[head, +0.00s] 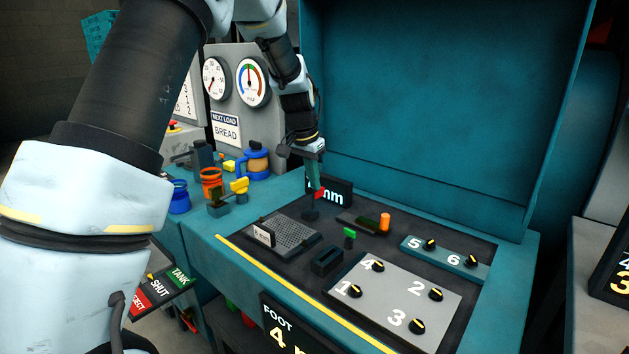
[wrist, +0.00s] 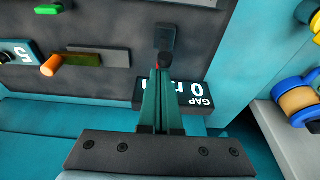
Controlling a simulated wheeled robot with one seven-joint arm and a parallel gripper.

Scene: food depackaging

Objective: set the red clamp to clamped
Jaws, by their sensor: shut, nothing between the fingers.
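The red clamp (head: 320,194) shows in the head view as a small red piece above a dark block (head: 311,214) on the dark work deck. My gripper (head: 315,184) points down right at it, its teal fingers together with nothing held. In the wrist view my closed fingertips (wrist: 160,72) lie against or just above the clamp's dark base (wrist: 166,42). Only a speck of red shows beside the tips; my fingers hide most of the red part. I cannot tell whether they touch it, or whether the clamp is clamped.
A GAP display (head: 335,191) stands just behind the clamp. An orange knob (head: 385,222), a green switch (head: 349,234), a perforated plate (head: 292,233) and a numbered knob panel (head: 391,314) share the deck. A tall teal back wall (head: 440,110) rises behind.

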